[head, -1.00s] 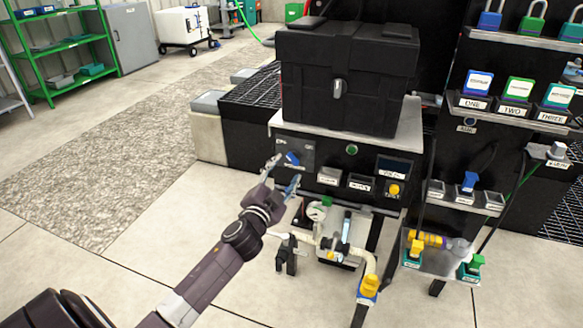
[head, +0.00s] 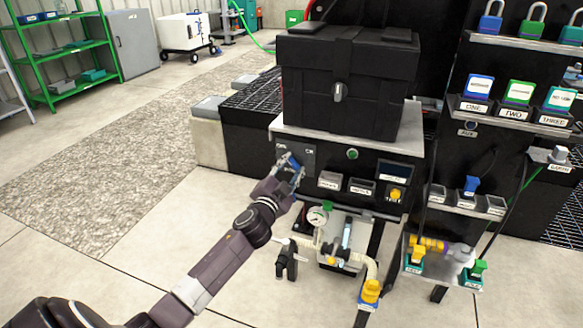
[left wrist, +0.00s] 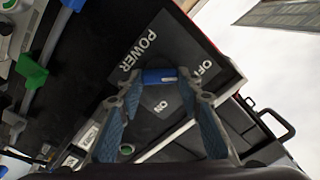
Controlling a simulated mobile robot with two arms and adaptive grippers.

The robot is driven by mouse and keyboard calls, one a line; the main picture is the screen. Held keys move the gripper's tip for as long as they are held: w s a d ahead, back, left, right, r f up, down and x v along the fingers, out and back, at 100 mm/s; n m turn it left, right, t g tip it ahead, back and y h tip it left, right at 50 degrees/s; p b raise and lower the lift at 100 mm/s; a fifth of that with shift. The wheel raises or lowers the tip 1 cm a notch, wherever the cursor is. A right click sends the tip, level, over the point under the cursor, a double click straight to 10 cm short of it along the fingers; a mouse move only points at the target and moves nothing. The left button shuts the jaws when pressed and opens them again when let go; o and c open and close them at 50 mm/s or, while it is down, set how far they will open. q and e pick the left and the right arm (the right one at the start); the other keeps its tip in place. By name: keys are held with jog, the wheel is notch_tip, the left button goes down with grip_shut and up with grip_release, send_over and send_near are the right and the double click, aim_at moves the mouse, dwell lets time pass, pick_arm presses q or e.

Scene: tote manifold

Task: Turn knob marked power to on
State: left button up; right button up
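The power knob (left wrist: 158,76) is a blue bar on a dark plate (left wrist: 140,30) lettered POWER, OFF and ON. In the left wrist view the bar lies level, with its right end toward the word OFF. My left gripper (head: 291,166) is at this plate on the black panel's upper left. In the left wrist view its fingers (left wrist: 160,78) are spread, one at each end of the bar. Whether they touch it I cannot tell. In the head view the fingers partly hide the knob. My right gripper is not in view.
A black latched case (head: 345,85) stands on the grey top above the panel. A green button (head: 352,154) and a yellow knob (head: 395,194) are to the right on the panel. Pipes with a gauge (head: 317,216) sit just below. The floor at left is clear.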

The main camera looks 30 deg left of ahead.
pick_arm(q)
jog(key=c, duration=0.4)
jog(key=shift+o, duration=0.2)
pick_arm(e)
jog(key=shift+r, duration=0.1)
pick_arm(q)
jog(key=shift+m+p, duration=0.35)
jog(key=shift+m, duration=1.55)
jog(key=m+p, duration=0.1)
jog(key=m, duration=0.3)
jog(key=shift+f+m, duration=0.15)
jog(key=shift+m, duration=0.15)
jog(key=m+p, duration=0.1)
jog(key=m, duration=0.4)
jog(key=shift+f, duration=0.1)
jog(key=m+p, duration=0.1)
jog(key=m, duration=0.3)
jog(key=shift+f, duration=0.1)
jog(key=shift+m, duration=0.5)
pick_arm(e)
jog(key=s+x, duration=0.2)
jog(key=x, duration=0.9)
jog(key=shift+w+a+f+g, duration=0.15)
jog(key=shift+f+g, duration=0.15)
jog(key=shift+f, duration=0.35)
